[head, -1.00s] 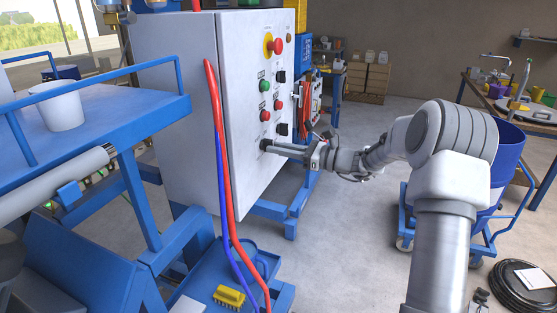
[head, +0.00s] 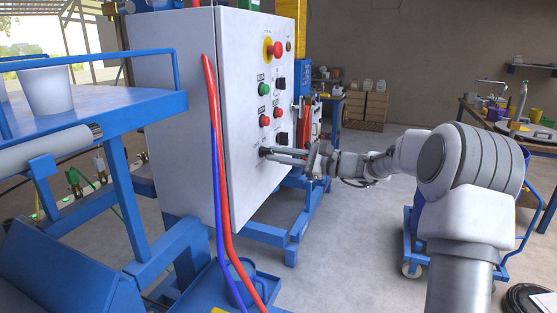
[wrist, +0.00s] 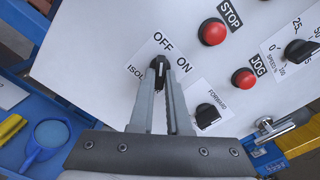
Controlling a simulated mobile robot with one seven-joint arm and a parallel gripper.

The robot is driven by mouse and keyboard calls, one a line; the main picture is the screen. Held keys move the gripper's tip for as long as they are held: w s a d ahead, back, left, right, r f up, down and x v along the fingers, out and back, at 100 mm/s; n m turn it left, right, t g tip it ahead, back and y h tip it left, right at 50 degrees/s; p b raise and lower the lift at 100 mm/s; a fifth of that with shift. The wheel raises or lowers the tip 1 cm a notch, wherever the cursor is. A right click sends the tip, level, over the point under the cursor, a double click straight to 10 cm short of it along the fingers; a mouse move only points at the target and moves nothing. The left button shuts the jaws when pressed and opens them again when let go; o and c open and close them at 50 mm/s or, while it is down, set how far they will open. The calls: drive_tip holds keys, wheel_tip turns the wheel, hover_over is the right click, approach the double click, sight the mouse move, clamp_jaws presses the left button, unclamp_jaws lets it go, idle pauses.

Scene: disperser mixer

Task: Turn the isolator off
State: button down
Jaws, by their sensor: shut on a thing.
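The isolator knob (wrist: 157,62) is a small black rotary switch on the white control panel (wrist: 100,60), beside the words OFF and ON. My gripper (wrist: 161,75) is shut on the knob, with its fingertips on either side of it. The fingers cover part of the knob, and I cannot tell exactly which word its pointer faces. In the head view my gripper (head: 270,153) reaches from the right to the lower part of the cabinet front (head: 243,185), where the dark knob (head: 263,151) just shows at the fingertips.
A black FORWARD selector (wrist: 207,115) sits close to my fingers. Red STOP (wrist: 212,32) and JOG (wrist: 244,79) buttons are nearby. A red hose (head: 222,170) hangs at the cabinet's left edge. A blue trolley (head: 409,245) stands behind my arm.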

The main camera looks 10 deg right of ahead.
idle(0.4)
drive_tip(key=c, duration=0.9)
unclamp_jaws()
drive_tip(key=shift+d, duration=0.1)
drive_tip(key=v, duration=1.7)
drive_tip(key=shift+s+d, duration=0.15)
